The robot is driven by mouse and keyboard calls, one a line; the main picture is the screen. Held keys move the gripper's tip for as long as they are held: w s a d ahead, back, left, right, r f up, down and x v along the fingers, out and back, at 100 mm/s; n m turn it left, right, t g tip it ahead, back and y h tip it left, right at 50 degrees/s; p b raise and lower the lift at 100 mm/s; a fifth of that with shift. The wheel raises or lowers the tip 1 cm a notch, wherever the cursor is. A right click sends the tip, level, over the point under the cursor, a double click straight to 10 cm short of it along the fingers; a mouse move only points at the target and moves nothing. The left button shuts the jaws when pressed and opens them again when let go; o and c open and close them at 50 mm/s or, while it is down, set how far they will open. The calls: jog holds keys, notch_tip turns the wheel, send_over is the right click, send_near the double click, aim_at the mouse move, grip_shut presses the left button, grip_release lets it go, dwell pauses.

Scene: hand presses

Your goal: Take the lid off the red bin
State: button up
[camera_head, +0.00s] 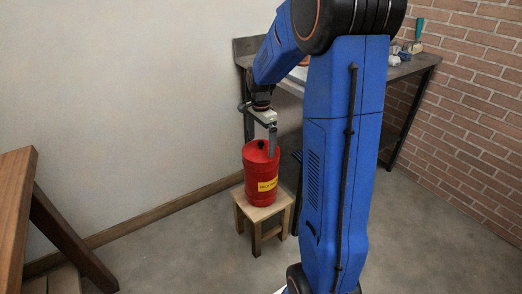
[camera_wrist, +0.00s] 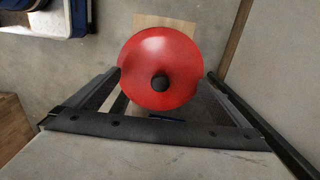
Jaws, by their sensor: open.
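The red bin (camera_head: 262,182) stands upright on a small wooden stool, with a yellow label on its front. Its red lid (camera_wrist: 160,52) is on top and has a black knob (camera_wrist: 160,83) at the centre. The knob also shows in the head view (camera_head: 261,145). My gripper (camera_head: 272,150) points down over the bin. In the wrist view my gripper (camera_wrist: 160,85) is open, with one finger on each side of the knob and apart from it. How far the fingertips are above the lid is hard to tell.
The wooden stool (camera_head: 252,218) stands near the pale wall. A workbench (camera_head: 420,62) with small items is behind my arm, against the brick wall. A brown wooden table (camera_head: 14,200) is at the left. The floor in front of the stool is clear.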

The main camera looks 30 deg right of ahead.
jog(key=shift+f, duration=0.55)
jog(key=c, duration=1.2)
